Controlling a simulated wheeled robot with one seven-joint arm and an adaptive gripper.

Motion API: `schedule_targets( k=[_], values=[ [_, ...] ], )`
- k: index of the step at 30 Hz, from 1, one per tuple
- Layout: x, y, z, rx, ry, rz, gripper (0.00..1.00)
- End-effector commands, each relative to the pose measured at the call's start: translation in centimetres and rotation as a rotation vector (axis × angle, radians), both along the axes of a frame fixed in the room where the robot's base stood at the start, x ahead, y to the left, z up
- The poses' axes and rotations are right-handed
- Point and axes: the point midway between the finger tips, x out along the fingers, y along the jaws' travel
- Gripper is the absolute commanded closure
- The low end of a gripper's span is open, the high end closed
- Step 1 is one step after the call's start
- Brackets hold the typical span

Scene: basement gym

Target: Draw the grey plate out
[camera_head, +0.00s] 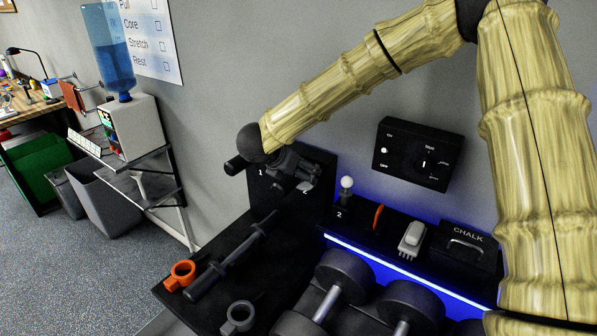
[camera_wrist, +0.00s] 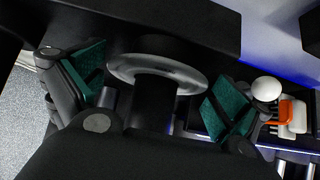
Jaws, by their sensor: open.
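My gripper (camera_head: 297,180) is at the dark upright panel (camera_head: 322,199) marked with a 1, against the wall. In the wrist view my gripper (camera_wrist: 156,88) is open, with one green-padded finger on each side of a round grey plate (camera_wrist: 155,72). The plate sits at the end of a dark post or sleeve, between the fingers. I see a gap at each side, and cannot tell whether either pad touches it. In the head view my gripper mostly hides the plate.
A black bar (camera_head: 232,254), an orange collar (camera_head: 180,275) and a grey collar (camera_head: 238,317) lie on the black shelf below. A white-knobbed post (camera_head: 346,189), brush (camera_head: 411,239) and chalk box (camera_head: 464,245) stand right. Dumbbells (camera_head: 345,270) sit in front. A control box (camera_head: 417,154) hangs on the wall.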

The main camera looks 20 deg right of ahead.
Motion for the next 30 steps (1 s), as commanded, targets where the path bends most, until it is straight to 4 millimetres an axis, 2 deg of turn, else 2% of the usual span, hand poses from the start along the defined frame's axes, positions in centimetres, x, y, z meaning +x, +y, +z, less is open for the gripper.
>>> schedule_targets(
  k=[5,12,14,29,30],
  values=[
    [-0.01,-0.01,-0.03,0.000,0.000,0.000,0.02],
    [-0.02,0.01,-0.01,0.000,0.000,0.000,0.46],
    [-0.02,0.01,-0.01,0.000,0.000,0.000,0.55],
    [0.03,0.04,-0.14,0.001,-0.002,-0.001,0.55],
    [-0.38,0.69,-0.14,0.001,-0.001,0.003,0.55]
  ],
)
